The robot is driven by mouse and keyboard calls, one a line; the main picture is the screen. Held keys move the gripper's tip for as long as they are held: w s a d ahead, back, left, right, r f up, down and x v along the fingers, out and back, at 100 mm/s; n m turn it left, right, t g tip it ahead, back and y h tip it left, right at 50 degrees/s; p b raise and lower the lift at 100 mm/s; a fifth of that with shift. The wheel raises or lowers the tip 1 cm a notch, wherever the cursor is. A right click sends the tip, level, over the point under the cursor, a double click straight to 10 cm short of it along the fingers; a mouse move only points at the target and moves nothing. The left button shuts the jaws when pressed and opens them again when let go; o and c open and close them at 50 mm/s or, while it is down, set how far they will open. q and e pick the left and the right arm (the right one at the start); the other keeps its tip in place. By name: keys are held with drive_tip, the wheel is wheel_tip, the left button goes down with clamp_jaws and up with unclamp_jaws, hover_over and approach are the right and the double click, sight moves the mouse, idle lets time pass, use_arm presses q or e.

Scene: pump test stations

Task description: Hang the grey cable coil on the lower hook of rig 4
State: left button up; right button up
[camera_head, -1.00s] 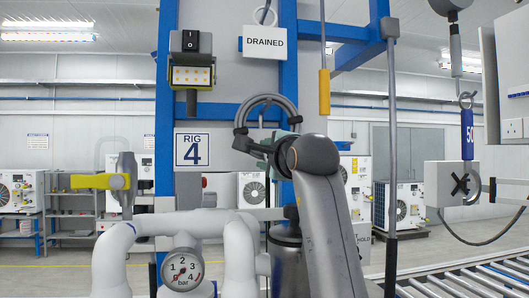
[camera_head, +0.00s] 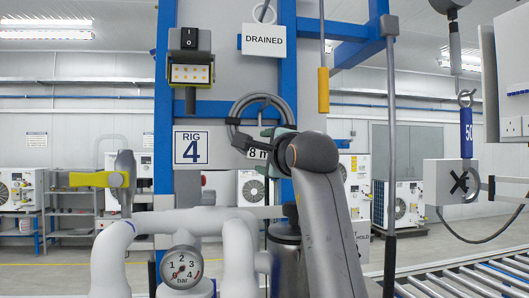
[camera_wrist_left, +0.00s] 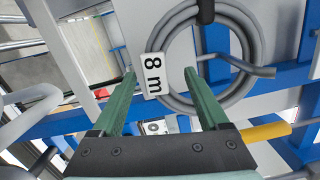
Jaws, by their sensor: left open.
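The grey cable coil (camera_head: 236,108) hangs on the lower hook (camera_head: 265,104) of rig 4, under the DRAINED sign. In the left wrist view the coil (camera_wrist_left: 253,35) loops around the grey hook rod (camera_wrist_left: 228,64), which crosses in front of the ring. Its white "8 m" tag (camera_wrist_left: 155,75) appears between my open fingertips, with no visible grip on it. My left gripper (camera_wrist_left: 160,73) is open. In the head view it (camera_head: 272,139) is at the coil's lower right, partly hidden by my arm. My right gripper is not in view.
The DRAINED sign (camera_head: 264,40) hangs from the upper hook just above the coil. A lamp (camera_head: 191,74) and the RIG 4 plate (camera_head: 191,148) are to the left. A yellow-sleeved rod (camera_head: 323,90) hangs to the right. Pipes with a gauge (camera_head: 182,268) stand below.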

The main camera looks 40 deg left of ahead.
use_arm(q)
drive_tip(key=shift+f, duration=0.15)
drive_tip(key=shift+d, duration=0.1)
drive_tip(key=b+v, duration=0.3)
drive_tip(key=v, duration=0.8)
drive_tip(key=shift+s+d+b, duration=0.15)
drive_tip(key=shift+d+b, duration=0.05)
drive_tip(key=shift+b, duration=0.2)
drive_tip(key=shift+s+d, duration=0.25)
drive_tip(key=shift+d, duration=0.15)
